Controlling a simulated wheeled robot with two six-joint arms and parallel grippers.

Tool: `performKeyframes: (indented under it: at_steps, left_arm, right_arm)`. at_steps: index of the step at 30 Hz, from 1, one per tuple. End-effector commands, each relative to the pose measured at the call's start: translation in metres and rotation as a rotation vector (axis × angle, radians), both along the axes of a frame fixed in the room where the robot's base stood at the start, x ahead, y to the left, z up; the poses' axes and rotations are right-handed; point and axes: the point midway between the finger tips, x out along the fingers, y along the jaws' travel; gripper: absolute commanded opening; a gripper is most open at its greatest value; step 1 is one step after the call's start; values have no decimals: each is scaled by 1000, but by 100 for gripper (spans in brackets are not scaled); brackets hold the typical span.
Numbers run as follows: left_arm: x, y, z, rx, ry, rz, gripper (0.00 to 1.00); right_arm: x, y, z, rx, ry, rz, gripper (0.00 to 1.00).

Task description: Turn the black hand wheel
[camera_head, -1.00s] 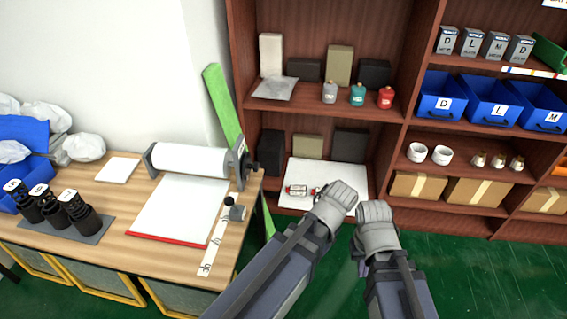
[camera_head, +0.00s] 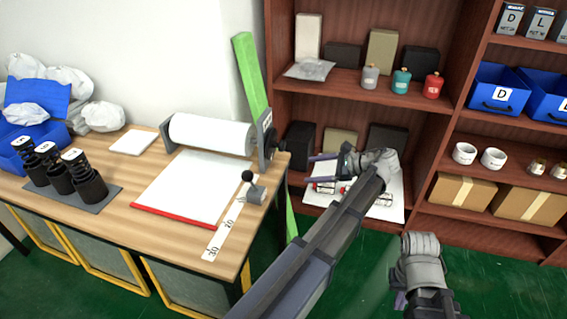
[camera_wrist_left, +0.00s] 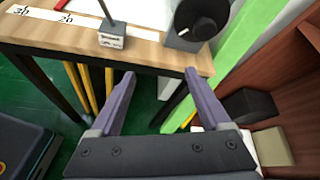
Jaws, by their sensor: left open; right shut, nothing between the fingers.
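The black hand wheel (camera_head: 273,138) sits at the right end of the paper roller (camera_head: 212,133) on the wooden table. In the left wrist view the wheel (camera_wrist_left: 202,18) is a dark round disc with a small light mark, at the top right beyond the fingers. My left gripper (camera_head: 318,157) is open and empty, to the right of the wheel and apart from it. Its two purple fingers (camera_wrist_left: 160,74) point toward the table edge. My right gripper (camera_head: 399,299) is low at the right, over the floor, and largely hidden by its own wrist.
A small lever block (camera_head: 256,194) and a number strip (camera_head: 230,222) lie near the table's right edge (camera_head: 235,268). A green post (camera_head: 252,75) leans behind the roller. The shelf unit (camera_head: 345,88) with bottles (camera_head: 401,82) stands to the right. Green floor is free between.

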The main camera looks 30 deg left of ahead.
Motion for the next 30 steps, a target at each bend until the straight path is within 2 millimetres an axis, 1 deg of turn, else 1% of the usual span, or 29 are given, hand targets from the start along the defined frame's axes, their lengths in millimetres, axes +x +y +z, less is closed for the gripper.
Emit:
performKeyframes:
  at_steps: [1,3,6,9,13,19,21,23,30]
  left_arm:
    - [22,15,-19,65,64,-2,80]
    - [37,33,-17,152,161,-4,80]
    - [54,52,-12,252,281,6,80]
    - [64,64,-6,319,372,24,80]
    - [71,72,0,365,441,39,80]
    - [70,75,5,379,463,43,80]
    - [69,79,5,379,462,45,80]
    - [67,85,5,377,462,46,80]
    - [58,121,5,377,460,45,80]
  right_arm:
    - [0,0,-34,-1,0,0,0]
    - [0,0,-52,-1,0,0,0]
    - [0,0,-72,-2,-1,1,0]
    - [0,0,-86,-2,-1,1,0]
    - [0,-1,-93,-2,-1,1,0]
    - [0,0,-92,-2,-1,1,0]
    - [0,0,-92,-2,-1,1,0]
    - [0,0,-92,-2,-1,1,0]
    - [0,0,-92,-2,-1,1,0]
